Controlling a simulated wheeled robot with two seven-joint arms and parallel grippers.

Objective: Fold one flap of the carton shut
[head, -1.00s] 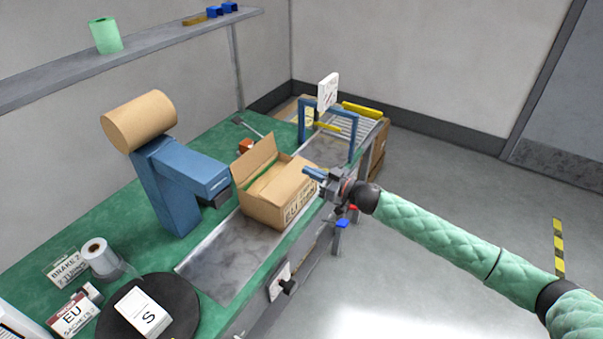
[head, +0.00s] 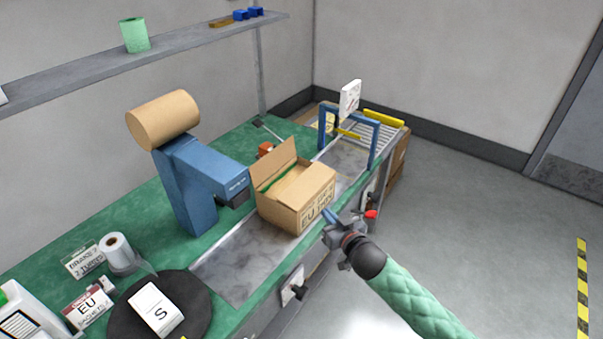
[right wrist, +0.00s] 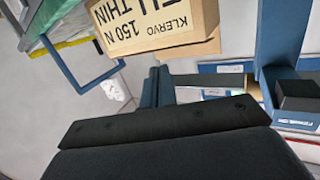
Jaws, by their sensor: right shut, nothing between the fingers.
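The brown carton (head: 283,212) stands upright on the grey metal strip of the bench. One long flap (head: 276,163) stands up at its far left side. A near right panel (head: 306,184) lies roughly flat over the top, and a green strip shows in the gap between them. My right gripper (head: 328,215) is shut and empty, just off the carton's printed right end, below its top edge. In the right wrist view the blue fingers (right wrist: 155,86) are together, below the carton's printed face (right wrist: 155,25). I cannot tell whether they touch it. My left gripper is not in view.
A blue machine (head: 185,190) with a brown paper roll (head: 163,120) stands left of the carton. A blue frame (head: 350,120) spans the strip behind it. A black turntable (head: 192,295) is at the front left. Floor to the right is clear.

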